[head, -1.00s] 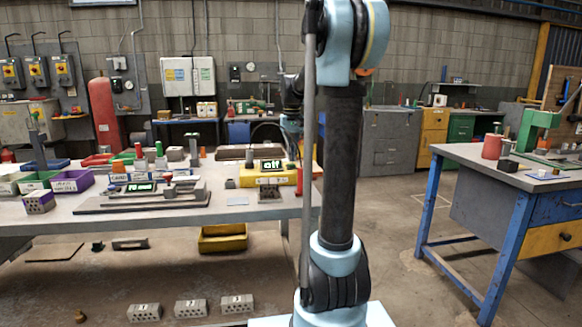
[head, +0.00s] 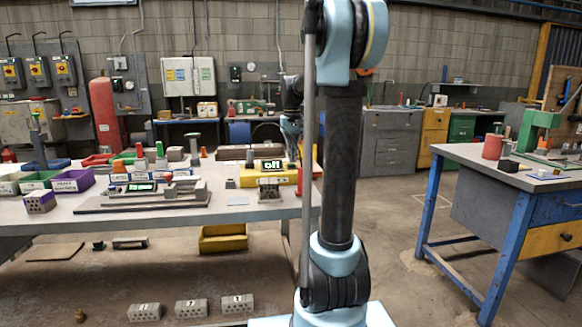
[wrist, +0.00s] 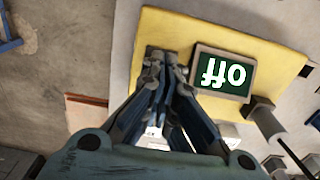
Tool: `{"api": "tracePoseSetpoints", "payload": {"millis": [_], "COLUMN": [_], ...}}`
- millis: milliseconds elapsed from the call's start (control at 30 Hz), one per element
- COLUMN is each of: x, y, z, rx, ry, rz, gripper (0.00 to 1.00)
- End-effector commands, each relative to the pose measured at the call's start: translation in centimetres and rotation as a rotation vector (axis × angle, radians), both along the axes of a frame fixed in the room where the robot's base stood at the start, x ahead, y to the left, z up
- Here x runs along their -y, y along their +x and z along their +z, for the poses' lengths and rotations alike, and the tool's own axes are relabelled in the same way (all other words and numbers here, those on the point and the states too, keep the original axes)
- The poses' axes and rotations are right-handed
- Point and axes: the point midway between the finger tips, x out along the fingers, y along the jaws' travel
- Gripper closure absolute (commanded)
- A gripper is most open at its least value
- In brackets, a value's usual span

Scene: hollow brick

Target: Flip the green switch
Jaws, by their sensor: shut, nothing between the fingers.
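A yellow box (head: 258,177) stands at the right end of the left workbench. Its small dark green screen (head: 271,164) reads "off"; in the wrist view the screen (wrist: 222,74) shows upside down, right of my fingertips. My gripper (wrist: 168,60) is shut and empty, with its fingertips over the yellow box top (wrist: 165,25), beside the screen. I cannot tell whether they touch. No green switch can be made out; the fingers hide part of the box. In the head view my arm hides the fingertips.
A grey block (wrist: 262,107) with a rod lies close to the screen's lower right in the wrist view. The left workbench (head: 240,208) holds purple and green bins, a grey fixture (head: 150,193) and several coloured posts. A blue-legged table (head: 490,160) stands at the right.

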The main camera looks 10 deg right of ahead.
Motion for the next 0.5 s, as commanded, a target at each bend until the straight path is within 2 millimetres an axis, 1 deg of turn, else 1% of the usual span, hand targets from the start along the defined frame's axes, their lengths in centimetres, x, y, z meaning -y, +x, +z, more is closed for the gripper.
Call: {"api": "tracePoseSetpoints", "payload": {"millis": [500], "x": [0.00], "y": [0.01], "z": [-0.64], "rx": [0.000], "ry": [0.000], "rz": [0.000], "gripper": [1.00]}}
